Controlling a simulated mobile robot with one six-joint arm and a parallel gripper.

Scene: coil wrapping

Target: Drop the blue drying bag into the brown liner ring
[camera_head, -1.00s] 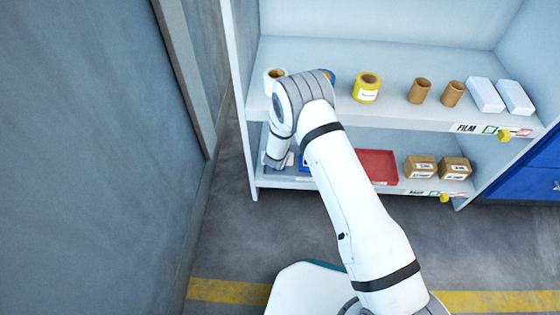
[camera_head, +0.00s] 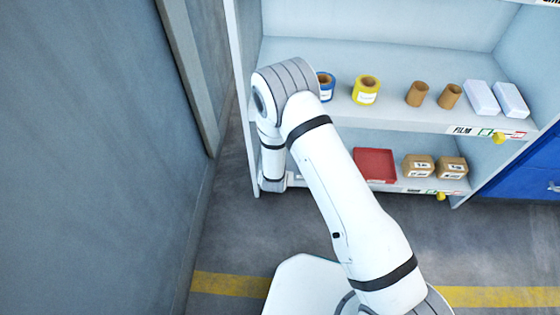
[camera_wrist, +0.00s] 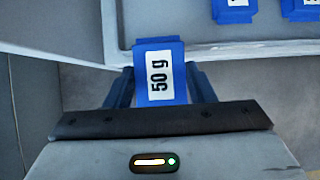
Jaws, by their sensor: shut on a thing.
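The blue drying bag (camera_wrist: 160,42) shows in the wrist view with a white "50 g" label. It is held between the two blue fingers of my gripper (camera_wrist: 160,85), which is shut on it. It hangs over the front edge of a grey shelf, with floor visible below. In the head view my arm hides the gripper and the bag. No brown liner ring can be made out for certain; two brown cardboard tubes (camera_head: 417,94) (camera_head: 450,95) stand upright on the upper shelf.
More blue bags (camera_wrist: 235,10) (camera_wrist: 300,10) lie on the shelf in the wrist view. The upper shelf holds a blue roll (camera_head: 326,88), a yellow roll (camera_head: 366,90) and white boxes (camera_head: 496,98). A red bin (camera_head: 375,165) and brown boxes (camera_head: 434,167) sit on the lower shelf. A wall stands left.

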